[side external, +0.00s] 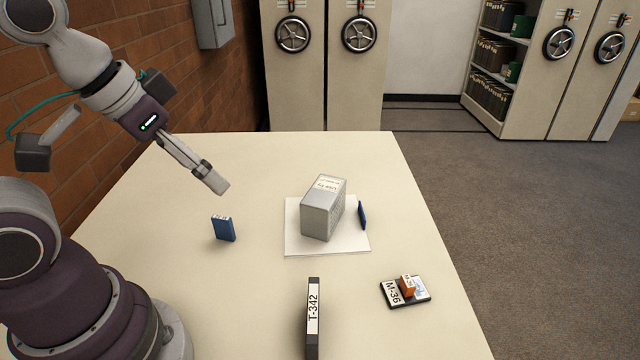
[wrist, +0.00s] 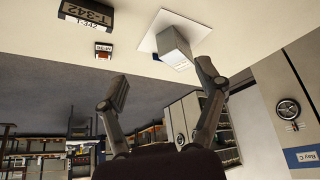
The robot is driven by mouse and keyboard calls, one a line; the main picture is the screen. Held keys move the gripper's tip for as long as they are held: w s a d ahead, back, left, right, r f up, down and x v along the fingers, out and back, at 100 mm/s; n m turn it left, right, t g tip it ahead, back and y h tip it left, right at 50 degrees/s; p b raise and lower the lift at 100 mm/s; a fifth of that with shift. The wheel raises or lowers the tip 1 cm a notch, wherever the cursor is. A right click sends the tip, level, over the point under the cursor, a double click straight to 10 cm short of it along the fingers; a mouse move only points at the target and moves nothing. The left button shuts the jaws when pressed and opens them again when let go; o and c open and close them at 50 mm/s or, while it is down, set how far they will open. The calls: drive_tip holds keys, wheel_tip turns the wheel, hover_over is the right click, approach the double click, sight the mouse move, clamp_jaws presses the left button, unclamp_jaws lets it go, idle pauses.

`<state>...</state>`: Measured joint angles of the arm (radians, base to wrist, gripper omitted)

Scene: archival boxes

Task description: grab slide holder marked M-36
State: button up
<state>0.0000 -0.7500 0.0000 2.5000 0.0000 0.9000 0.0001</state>
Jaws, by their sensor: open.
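The slide holder marked M-36 (side external: 392,294) is a dark, flat piece with a white label, lying near the right edge of the table. A small orange block (side external: 408,284) sits on it. In the wrist view the M-36 holder (wrist: 103,55) is small, at the upper left, with the orange on it. My gripper (side external: 217,185) is in the air above the left part of the table, well apart from the holder. In the wrist view its two fingers (wrist: 163,85) are spread with nothing between them.
A grey box (side external: 322,213) stands on a white sheet (side external: 300,246) mid-table, with a dark blue piece (side external: 362,215) beside it. A small blue box (side external: 223,229) stands left of it. A dark upright T-342 box (side external: 313,320) stands at the front, left of the holder.

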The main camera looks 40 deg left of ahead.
drive_tip(key=shift+c, duration=0.3)
drive_tip(key=m+g+h, duration=0.2)
drive_tip(key=m+h, duration=0.1)
drive_tip(key=m, duration=0.4)
hover_over(408, 281)
drive_tip(key=s+a, duration=0.2)
drive_tip(key=s, duration=0.1)
wheel_tip(408, 281, down, 11)
drive_tip(key=x, duration=1)
drive_tip(key=shift+a+f, duration=0.15)
drive_tip(key=shift+a, duration=0.05)
clamp_jaws()
